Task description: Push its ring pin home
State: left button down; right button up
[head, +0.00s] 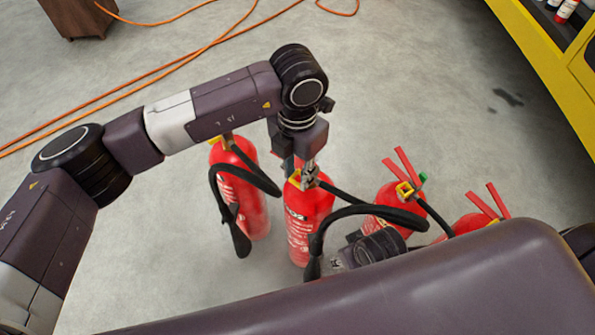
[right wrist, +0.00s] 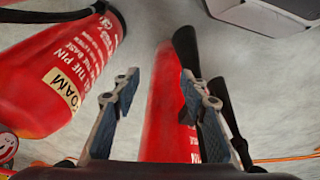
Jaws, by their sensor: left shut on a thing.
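A red extinguisher (head: 308,225) marked CO2 stands upright in the middle of the head view, with a black hose and horn. My left gripper (head: 304,177) comes down from above and is shut at its head; the fingers hide most of the handle, and I cannot make out the ring pin. My right gripper (head: 338,263) is low beside this extinguisher, partly hidden by my own body. In the right wrist view its fingers (right wrist: 160,95) are apart, with a red cylinder (right wrist: 168,125) and a black horn beyond the gap; I see nothing held.
Another red extinguisher (head: 240,195) stands close on the left. Two more, one nearer (head: 393,203) and one farther right (head: 470,222), have raised red levers. A FOAM-labelled extinguisher (right wrist: 50,75) fills the right wrist view's left. Orange hoses (head: 140,82) cross the floor; a yellow frame (head: 545,65) is upper right.

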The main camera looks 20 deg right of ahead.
jog(key=shift+w+r, duration=0.2)
jog(key=shift+r, duration=0.5)
jog(key=shift+r, duration=0.1)
jog(key=shift+s, duration=0.1)
pick_arm(q)
jog(key=shift+b, duration=0.3)
pick_arm(e)
jog(key=shift+s+r, duration=0.1)
jog(key=shift+r, duration=0.55)
dwell(0.4)
